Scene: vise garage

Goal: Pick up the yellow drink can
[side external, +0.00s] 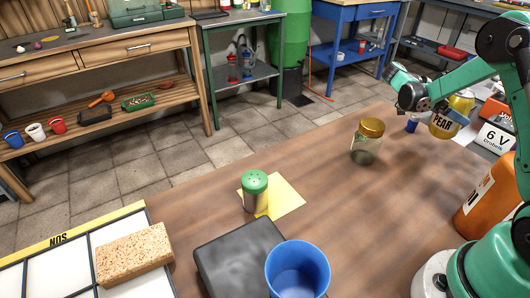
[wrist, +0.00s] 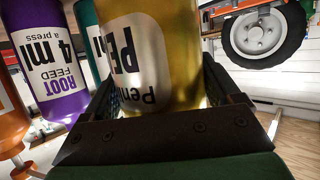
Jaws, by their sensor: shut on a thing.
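The yellow drink can (side external: 461,104) with a white label reading PEAR is at the right in the side external view, above or on the far right of the wooden bench. It looks a little tilted. My gripper (side external: 437,108) is shut on it from the left. In the wrist view the gold-yellow can (wrist: 178,75) fills the space between the two dark fingers of my gripper (wrist: 160,85), its lettering upside down. I cannot tell clearly whether its base touches the bench.
A glass jar (side external: 366,145) with a gold lid stands left of the can. A 6 V battery box (side external: 494,138) and orange bottle (side external: 480,200) are right. A purple bottle (wrist: 52,65) shows beside the can. A green-lidded shaker (side external: 255,190) and blue cup (side external: 297,270) stand further left.

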